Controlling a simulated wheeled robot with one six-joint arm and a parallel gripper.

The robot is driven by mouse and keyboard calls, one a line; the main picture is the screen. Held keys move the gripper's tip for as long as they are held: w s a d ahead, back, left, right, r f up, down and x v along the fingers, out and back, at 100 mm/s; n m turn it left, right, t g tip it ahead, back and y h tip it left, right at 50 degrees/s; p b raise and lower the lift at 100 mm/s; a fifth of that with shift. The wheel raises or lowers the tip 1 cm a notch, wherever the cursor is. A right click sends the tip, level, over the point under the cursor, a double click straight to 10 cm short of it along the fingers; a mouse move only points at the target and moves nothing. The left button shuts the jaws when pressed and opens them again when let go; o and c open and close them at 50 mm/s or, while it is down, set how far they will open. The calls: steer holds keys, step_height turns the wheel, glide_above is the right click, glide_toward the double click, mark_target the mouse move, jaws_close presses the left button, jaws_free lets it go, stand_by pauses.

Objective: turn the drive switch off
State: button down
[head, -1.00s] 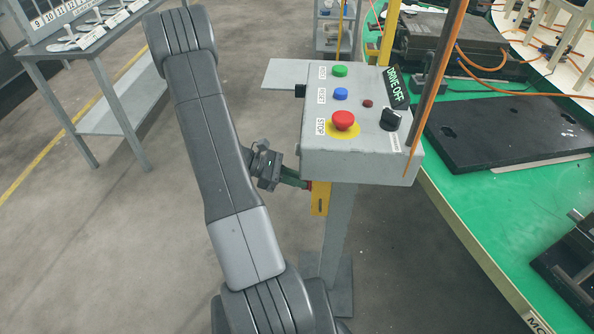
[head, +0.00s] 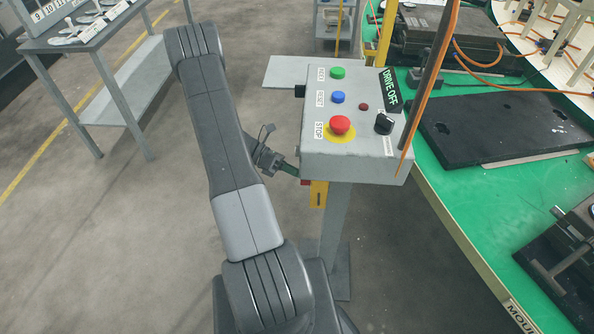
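A grey control box (head: 352,165) stands on a post right of my arm. On its top right is a black rotary knob (head: 384,123). A black and green sign reading "DRIVE OFF" (head: 391,92) stands behind the knob. A yellow plate (head: 318,194) with a red part beside it hangs under the box's lower left edge. Which of these is the drive switch is not plain. My gripper (head: 289,169) is at the box's lower left side, close to the red part. Its dark green end is partly hidden near the box, so its opening and any contact cannot be seen.
The box top also has a red stop button (head: 340,125), a blue button (head: 338,97) and a green button (head: 338,73). A green table (head: 470,205) with black plates lies close on the right. A grey rack (head: 70,45) stands at the left. Floor between is clear.

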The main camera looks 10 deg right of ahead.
stand_by(0.3)
steer(key=c, duration=1.4)
jaws_free()
steer(key=shift+c, duration=0.2)
steer(key=v, duration=1.3)
steer(key=shift+w+a+b, duration=0.3)
steer(key=shift+b, duration=0.1)
